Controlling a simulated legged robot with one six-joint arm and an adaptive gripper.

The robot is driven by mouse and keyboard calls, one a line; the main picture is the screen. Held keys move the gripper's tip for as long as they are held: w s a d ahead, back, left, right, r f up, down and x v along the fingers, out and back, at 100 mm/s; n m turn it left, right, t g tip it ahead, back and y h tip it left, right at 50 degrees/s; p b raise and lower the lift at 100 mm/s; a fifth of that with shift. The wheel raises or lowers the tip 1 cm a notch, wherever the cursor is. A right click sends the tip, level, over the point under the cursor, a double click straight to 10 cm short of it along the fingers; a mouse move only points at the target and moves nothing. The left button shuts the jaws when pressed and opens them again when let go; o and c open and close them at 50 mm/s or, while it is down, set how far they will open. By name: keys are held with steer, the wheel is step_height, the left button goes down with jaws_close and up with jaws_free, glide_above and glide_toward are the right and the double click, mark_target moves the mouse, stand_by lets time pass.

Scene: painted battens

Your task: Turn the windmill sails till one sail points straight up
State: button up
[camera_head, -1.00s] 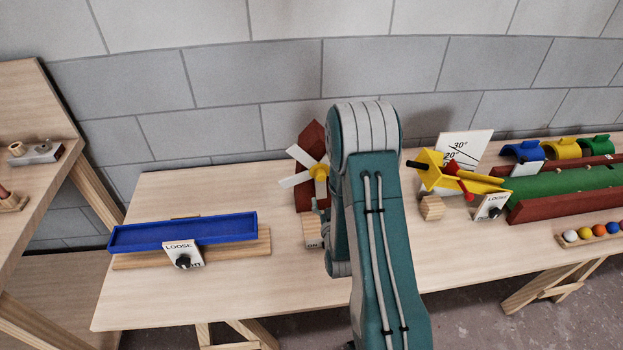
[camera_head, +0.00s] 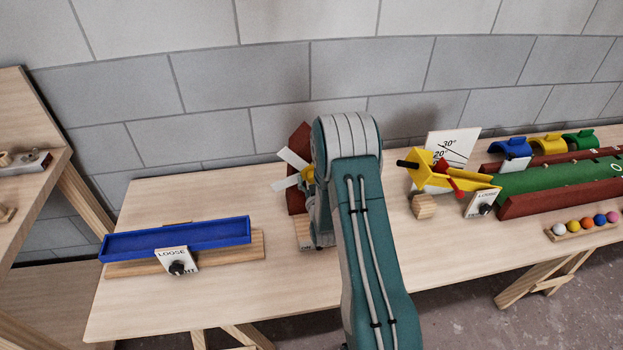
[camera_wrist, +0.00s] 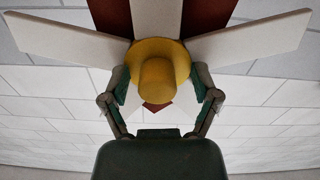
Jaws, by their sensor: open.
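The windmill has a dark red tower (camera_head: 297,200), white sails (camera_head: 290,182) and a yellow hub (camera_wrist: 157,72). In the head view my arm hides its right side. In the wrist view several sails spread from the hub, with one long sail (camera_wrist: 157,18) lying along the red tower. The tower's peak (camera_wrist: 157,107) shows below the hub, between two sails, so this picture seems upside down. My gripper (camera_wrist: 160,76) is open, with its fingers on either side of the hub. I cannot tell whether they touch the hub or sails.
A blue tray (camera_head: 178,240) with a LOOSE sign and black knob stands left on the table (camera_head: 130,310). Right of my arm are a yellow launcher (camera_head: 450,175), a small wooden block (camera_head: 424,206) and a green lane (camera_head: 550,180). A grey block wall stands behind.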

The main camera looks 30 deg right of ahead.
steer(key=shift+d, duration=0.1)
steer(key=shift+c, duration=1.2)
jaws_close()
steer(key=shift+r, duration=0.1)
steer(key=shift+n, duration=0.8)
steer(key=shift+r+n, duration=0.1)
steer(key=shift+n, duration=2.1)
steer(key=shift+w, duration=0.1)
